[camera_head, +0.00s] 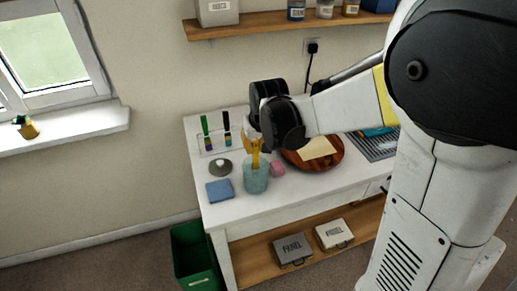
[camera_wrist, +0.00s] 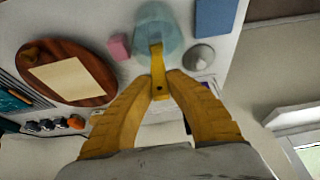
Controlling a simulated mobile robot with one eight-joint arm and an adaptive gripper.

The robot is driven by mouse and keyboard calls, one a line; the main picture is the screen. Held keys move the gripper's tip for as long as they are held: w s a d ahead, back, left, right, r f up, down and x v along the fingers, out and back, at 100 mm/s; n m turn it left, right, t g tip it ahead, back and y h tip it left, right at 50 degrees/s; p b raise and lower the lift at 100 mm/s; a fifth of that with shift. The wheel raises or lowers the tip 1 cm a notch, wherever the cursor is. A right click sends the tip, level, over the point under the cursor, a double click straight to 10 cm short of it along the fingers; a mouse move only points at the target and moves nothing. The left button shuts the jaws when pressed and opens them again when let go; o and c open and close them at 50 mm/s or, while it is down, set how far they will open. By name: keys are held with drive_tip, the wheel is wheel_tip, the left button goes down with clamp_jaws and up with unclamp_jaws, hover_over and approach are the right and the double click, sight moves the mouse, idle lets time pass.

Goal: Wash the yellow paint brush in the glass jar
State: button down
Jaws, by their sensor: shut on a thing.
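My gripper (camera_head: 256,150) has yellow fingers and is shut on the yellow paint brush (camera_wrist: 158,75), above the glass jar. In the wrist view, the brush runs from between the fingertips (camera_wrist: 161,84) to the jar's mouth, and its far end overlaps the jar. The glass jar (camera_head: 256,181) is bluish, see-through and upright near the table's front left; it also shows in the wrist view (camera_wrist: 170,40). In the head view, the fingers hide most of the brush. I cannot tell how deep its tip is in the jar.
A pink block (camera_head: 277,169) stands close right of the jar, and a round wooden board with paper (camera_head: 335,164) is beyond it.

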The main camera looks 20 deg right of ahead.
drive_tip(key=shift+s+a, duration=0.15)
drive_tip(key=shift+s, duration=0.6)
drive_tip(key=shift+s+a, duration=0.15)
drive_tip(key=shift+s, duration=0.55)
drive_tip(key=shift+w+d, duration=0.2)
drive_tip(key=shift+w, duration=1.2)
drive_tip(key=w+p+v, duration=0.1)
drive_tip(key=p+v, duration=0.5)
drive_tip(key=v, duration=0.2)
drive_tip(key=shift+w+a+r+p, duration=0.25)
drive_tip(key=shift+w+r+p, duration=0.05)
drive_tip(key=shift+r, duration=0.4)
